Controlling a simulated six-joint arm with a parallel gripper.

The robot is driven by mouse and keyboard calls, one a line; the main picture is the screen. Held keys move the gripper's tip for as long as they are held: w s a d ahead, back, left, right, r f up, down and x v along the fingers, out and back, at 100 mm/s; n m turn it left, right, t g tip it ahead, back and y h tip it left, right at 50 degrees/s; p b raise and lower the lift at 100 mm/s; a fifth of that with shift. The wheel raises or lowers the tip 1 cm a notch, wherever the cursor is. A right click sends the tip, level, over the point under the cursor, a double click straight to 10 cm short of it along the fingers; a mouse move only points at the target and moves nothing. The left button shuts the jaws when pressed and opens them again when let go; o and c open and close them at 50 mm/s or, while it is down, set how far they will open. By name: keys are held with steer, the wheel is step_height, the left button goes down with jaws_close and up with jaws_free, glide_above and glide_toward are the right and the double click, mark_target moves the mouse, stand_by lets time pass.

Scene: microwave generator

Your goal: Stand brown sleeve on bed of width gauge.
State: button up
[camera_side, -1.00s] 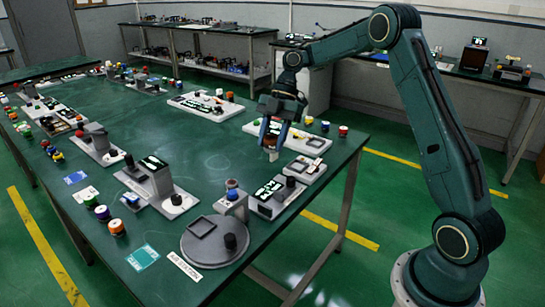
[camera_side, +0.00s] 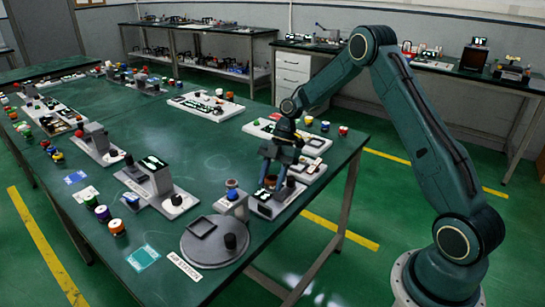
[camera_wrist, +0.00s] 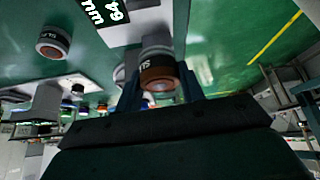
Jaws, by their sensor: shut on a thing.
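The brown sleeve (camera_wrist: 158,72) is between my gripper's fingers in the wrist view, with a dark lettered band and a paler far part. My gripper (camera_side: 271,183) is shut on it and points down at the width gauge. The width gauge (camera_side: 262,210) is a low grey unit at the table's right edge. My fingers cover part of the gauge in the side view. I cannot tell whether the sleeve touches the bed.
A round grey turntable (camera_side: 215,250) and a small post with a blue-topped piece (camera_side: 232,190) stand left of the gauge. A white-based unit (camera_side: 306,170) lies just behind. The middle of the green table (camera_side: 215,150) is clear.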

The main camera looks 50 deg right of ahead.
mark_target(272, 187)
steer(key=shift+f, duration=1.45)
steer(key=shift+f, duration=0.1)
steer(key=shift+f, duration=2)
steer(key=shift+f, duration=0.1)
steer(key=o, duration=1)
steer(key=v, duration=1.2)
